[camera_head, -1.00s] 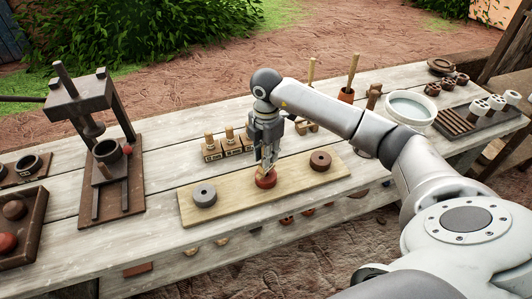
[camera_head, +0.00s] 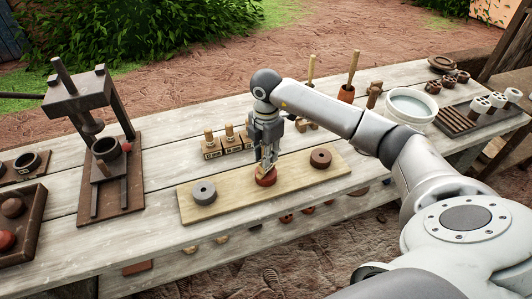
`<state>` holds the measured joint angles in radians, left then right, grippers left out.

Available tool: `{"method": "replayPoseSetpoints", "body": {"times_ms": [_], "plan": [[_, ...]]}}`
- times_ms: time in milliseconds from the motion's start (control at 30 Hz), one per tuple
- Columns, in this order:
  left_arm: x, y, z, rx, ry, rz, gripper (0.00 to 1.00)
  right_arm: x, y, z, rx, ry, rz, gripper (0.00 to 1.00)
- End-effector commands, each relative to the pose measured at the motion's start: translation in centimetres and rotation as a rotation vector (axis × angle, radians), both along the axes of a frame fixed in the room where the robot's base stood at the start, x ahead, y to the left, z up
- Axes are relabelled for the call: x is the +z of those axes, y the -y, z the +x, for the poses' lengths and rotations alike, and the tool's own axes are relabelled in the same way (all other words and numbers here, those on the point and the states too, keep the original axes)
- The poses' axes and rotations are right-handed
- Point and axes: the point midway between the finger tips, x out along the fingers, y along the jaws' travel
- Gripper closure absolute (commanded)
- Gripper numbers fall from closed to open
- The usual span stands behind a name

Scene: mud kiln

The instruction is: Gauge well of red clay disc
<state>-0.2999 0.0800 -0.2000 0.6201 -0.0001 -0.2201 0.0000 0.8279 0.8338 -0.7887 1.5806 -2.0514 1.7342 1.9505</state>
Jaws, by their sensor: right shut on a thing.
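The red clay disc (camera_head: 266,180) lies on a pale wooden board (camera_head: 232,200), between a grey disc (camera_head: 204,193) on the left and a dark brown disc (camera_head: 320,158) on the right. My right gripper (camera_head: 266,166) points down directly over the red disc. It is shut on a small tan wooden gauge, mostly hidden by the fingers, at the disc's top. I cannot tell how deep the gauge sits in the well. Several wooden-handled gauges (camera_head: 209,143) stand in a row of labelled blocks behind the board. My left gripper is not in view.
A dark press (camera_head: 100,150) stands at the left, with a tray of clay balls (camera_head: 22,232) near it. A white basin (camera_head: 410,107), a pot with a stick (camera_head: 347,93) and a slatted rack (camera_head: 468,118) are at the right.

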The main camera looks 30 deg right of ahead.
Motion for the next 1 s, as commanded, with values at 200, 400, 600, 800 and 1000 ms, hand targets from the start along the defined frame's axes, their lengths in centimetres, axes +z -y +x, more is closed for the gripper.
{"method": "replayPoseSetpoints", "body": {"times_ms": [200,400,600,800,1000], "plan": [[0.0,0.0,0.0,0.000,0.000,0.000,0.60,0.0,0.0,0.0,0.000,0.000,0.000,0.78],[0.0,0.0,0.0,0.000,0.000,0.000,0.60,0.0,0.0,0.0,0.000,0.000,0.000,0.54],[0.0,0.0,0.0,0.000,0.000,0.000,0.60,0.0,0.0,0.0,0.000,0.000,0.000,0.54],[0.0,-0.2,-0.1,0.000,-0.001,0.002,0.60,0.7,0.0,0.0,0.000,0.002,0.000,0.54],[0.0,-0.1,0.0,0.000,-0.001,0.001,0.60,4.3,0.0,0.1,0.001,0.006,0.000,0.54]]}}
